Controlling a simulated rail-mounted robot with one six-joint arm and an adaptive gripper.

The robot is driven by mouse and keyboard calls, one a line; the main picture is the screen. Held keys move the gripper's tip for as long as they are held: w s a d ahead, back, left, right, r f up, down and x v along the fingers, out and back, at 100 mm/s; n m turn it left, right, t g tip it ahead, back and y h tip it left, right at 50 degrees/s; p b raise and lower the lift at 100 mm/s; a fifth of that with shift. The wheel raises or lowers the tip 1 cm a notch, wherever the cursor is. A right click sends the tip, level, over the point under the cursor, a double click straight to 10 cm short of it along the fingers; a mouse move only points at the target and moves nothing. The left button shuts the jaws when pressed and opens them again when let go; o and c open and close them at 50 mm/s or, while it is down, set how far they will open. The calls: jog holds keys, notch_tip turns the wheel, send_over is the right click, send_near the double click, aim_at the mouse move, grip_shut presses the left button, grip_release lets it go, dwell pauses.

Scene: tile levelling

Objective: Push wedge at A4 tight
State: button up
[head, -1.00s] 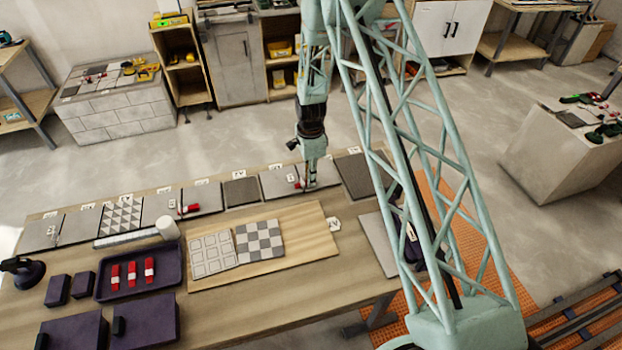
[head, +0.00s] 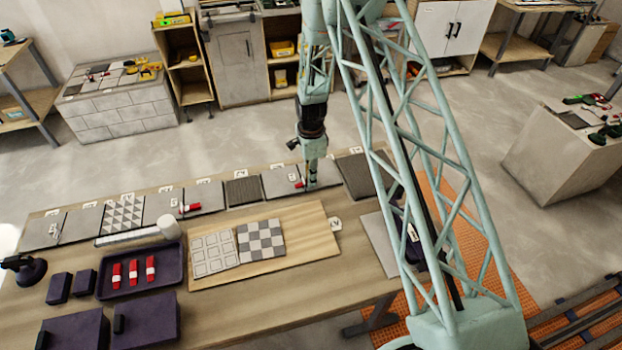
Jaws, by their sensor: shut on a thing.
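A small red wedge (head: 298,184) sits at a joint in the row of grey tiles (head: 279,183), beside a small white piece (head: 292,177). My gripper (head: 311,184) is down at this joint, at the wedge's right end, and shut on it. The fingertips are small in view and hide part of the wedge. How deep the wedge sits cannot be told. Another red wedge (head: 192,206) is at a joint further left. The joint labels are too small to read surely.
Several red wedges (head: 133,271) lie in a dark tray (head: 168,287) at the left front. A white-headed mallet (head: 166,226) lies behind it. A wooden board (head: 305,246) with patterned tiles (head: 261,240) lies in front of the row. A dark tile (head: 357,176) is right of my gripper.

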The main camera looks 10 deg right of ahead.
jog(key=o, duration=0.9)
jog(key=shift+o, duration=0.2)
jog(key=shift+r, duration=0.1)
notch_tip(320, 180, up, 12)
dwell(0.6)
dwell(0.6)
